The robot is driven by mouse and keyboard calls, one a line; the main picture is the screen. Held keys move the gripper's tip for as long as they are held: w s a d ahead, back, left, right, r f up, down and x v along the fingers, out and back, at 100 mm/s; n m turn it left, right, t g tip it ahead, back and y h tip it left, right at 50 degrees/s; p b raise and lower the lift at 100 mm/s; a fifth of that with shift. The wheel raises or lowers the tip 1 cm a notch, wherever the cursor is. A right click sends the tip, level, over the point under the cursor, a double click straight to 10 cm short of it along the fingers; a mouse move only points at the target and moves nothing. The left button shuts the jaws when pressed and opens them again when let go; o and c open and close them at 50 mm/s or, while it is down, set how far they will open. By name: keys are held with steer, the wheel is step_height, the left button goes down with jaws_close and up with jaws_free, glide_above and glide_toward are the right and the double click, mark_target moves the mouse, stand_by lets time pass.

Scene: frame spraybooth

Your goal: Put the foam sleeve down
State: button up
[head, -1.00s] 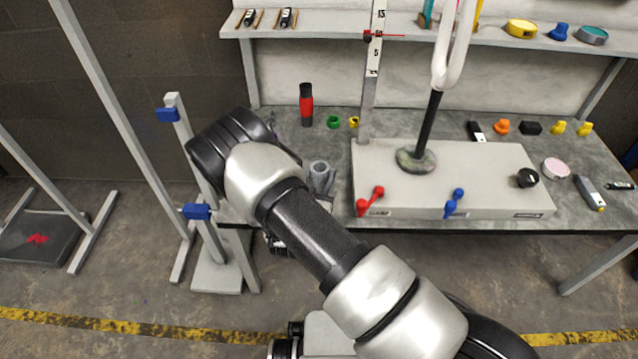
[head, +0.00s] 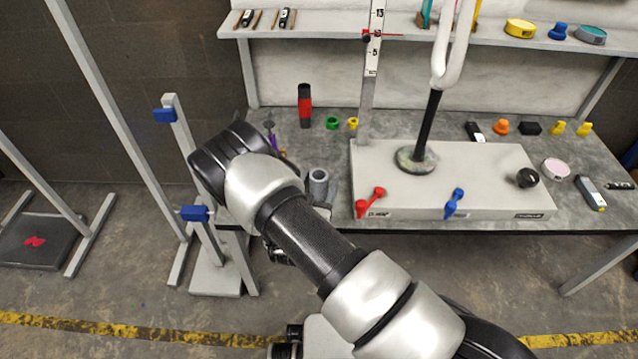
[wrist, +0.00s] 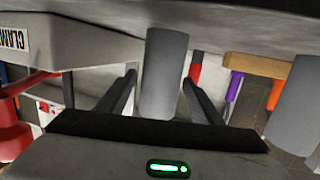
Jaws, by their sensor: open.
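A plain grey upright cylinder, which looks like the foam sleeve (head: 318,184), stands near the front edge of the bench, left of the long light-grey box. In the wrist view the grey sleeve (wrist: 165,75) is between the two dark fingers of my gripper (wrist: 160,92). The fingers are open, with gaps visible on both sides of the sleeve. My arm hides most of the gripper in the head view. The sleeve's base is hard to make out in both views.
A second grey cylinder (wrist: 294,105) is at the right in the wrist view. The box (head: 470,165) carries a red handle (head: 370,202) and a blue handle (head: 454,202). A red-black bottle (head: 305,106) stands behind. A blue-clamped stand (head: 194,213) is left of the bench.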

steer(key=shift+r, duration=0.3)
steer(key=p+v, duration=0.2)
steer(key=v, duration=1)
steer(key=w+a+r+m+g+y, duration=0.2)
steer(key=w+a+r+g+y, duration=0.15)
steer(key=w+r, duration=0.45)
step_height(320, 180, up, 17)
steer(key=s+d+n+g+y, duration=0.2)
steer(key=s+g+y, duration=0.1)
steer(key=y, duration=0.1)
steer(key=s+d+r+n+g, duration=0.1)
steer(key=s+d+r+n, duration=0.1)
steer(key=s+d+r, duration=0.6)
steer(key=s+d+r+g+h, duration=0.1)
steer(key=s+d+r, duration=0.1)
steer(key=s+d, duration=0.3)
steer(key=s+d+r+n+g+h, duration=0.1)
steer(key=s+d, duration=0.4)
steer(key=s, duration=0.7)
steer(key=shift+d+r+h, duration=0.35)
steer(key=shift+r, duration=0.35)
